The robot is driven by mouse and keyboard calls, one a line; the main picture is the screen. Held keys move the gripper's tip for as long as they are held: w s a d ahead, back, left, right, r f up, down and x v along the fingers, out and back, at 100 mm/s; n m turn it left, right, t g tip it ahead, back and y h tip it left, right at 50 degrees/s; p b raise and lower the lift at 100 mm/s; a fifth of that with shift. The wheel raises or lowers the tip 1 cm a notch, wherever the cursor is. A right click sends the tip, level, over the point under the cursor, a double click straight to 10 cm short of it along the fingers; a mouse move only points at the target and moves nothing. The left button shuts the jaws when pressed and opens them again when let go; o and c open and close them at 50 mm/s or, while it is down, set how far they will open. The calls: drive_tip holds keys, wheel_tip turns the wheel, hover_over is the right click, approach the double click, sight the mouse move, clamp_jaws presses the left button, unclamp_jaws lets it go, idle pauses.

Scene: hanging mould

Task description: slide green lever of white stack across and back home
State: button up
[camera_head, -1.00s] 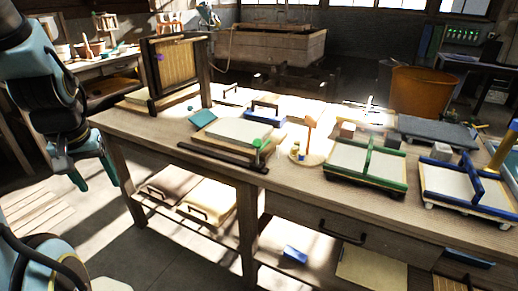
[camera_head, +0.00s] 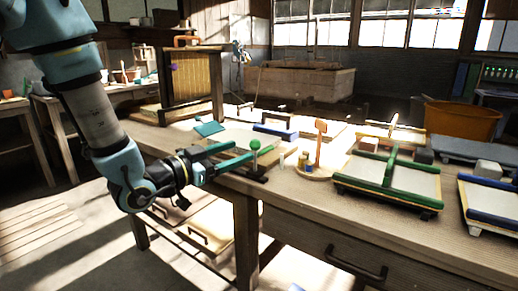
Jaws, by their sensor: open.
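The white stack (camera_head: 240,136) is a low pile of pale sheets on a wooden base, lying on the workbench in the middle of the view. A green round-knobbed lever (camera_head: 255,145) stands upright at the right end of the dark rail along the stack's front. My gripper (camera_head: 242,151) reaches in from the left over the stack's front edge, with its two teal fingers spread and nothing visible between them. The fingertips are close to the lever, just left of it; I cannot tell whether they touch. My gripper hides most of the rail and part of the stack.
A wooden frame with a slatted panel (camera_head: 188,80) stands behind left. A round wooden stand with an upright paddle (camera_head: 320,140) is close on the right, then a green-framed mould (camera_head: 390,178) and a blue-framed one (camera_head: 490,203). A small teal block (camera_head: 208,128) lies behind the stack.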

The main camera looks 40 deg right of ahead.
sight(263, 153)
drive_tip(key=d, duration=0.7)
drive_tip(key=d+p, duration=0.1)
drive_tip(key=d, duration=0.2)
drive_tip(key=shift+w+d, duration=0.15)
drive_tip(key=shift+w, duration=0.2)
clamp_jaws()
idle(0.9)
